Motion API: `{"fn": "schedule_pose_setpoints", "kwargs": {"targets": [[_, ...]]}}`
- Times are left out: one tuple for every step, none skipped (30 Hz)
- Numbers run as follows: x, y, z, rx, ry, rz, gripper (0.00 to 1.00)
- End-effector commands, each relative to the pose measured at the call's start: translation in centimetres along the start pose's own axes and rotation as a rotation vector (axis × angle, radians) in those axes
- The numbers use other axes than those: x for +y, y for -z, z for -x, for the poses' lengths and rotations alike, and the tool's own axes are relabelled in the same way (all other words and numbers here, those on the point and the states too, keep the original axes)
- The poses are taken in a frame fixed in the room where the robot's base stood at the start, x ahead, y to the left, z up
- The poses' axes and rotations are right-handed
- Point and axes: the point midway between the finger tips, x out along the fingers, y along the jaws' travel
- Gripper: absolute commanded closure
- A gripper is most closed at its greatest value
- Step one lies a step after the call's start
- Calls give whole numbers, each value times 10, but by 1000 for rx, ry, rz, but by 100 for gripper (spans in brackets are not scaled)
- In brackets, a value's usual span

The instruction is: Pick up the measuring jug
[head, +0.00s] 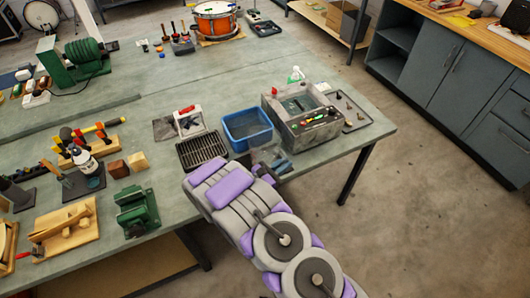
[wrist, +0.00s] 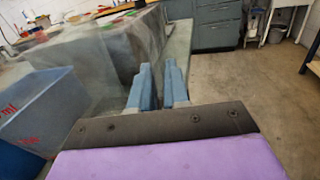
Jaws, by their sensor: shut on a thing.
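The measuring jug (wrist: 45,108) is clear and see-through, with red markings, at the left of the wrist view. In the head view it shows faintly (head: 264,154) at the bench's front edge, by the blue tub and partly behind my arm. My gripper (wrist: 158,88) has blue fingers close together and is shut on the jug. In the head view my gripper (head: 280,163) is just in front of the grey basin unit. The exact place where the fingers touch the jug is hard to make out.
A blue tub (head: 247,142) and a black rack (head: 202,160) stand close to the left. The grey basin unit (head: 300,137) stands just behind my gripper. A green vise (head: 137,221) is at the bench's front edge. Open floor (head: 420,210) lies to the right.

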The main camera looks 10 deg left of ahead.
Motion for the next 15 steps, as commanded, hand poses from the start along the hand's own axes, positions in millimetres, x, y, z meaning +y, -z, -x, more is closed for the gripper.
{"fn": "schedule_pose_setpoints", "kwargs": {"targets": [[0,0,0,0,-1,0,96],[0,0,0,0,-1,0,99],[0,0,0,0,-1,0,100],[0,0,0,0,-1,0,100],[0,0,0,0,-1,0,100],[0,0,0,0,-1,0,100],[0,0,0,0,-1,0,100],[0,0,0,0,-1,0,100],[0,0,0,0,-1,0,100],[0,0,0,0,-1,0,100],[0,0,0,0,-1,0,100],[0,0,0,0,-1,0,100],[0,0,0,0,-1,-1,100],[0,0,0,0,-1,-1,100],[0,0,0,0,-1,-1,100]]}}
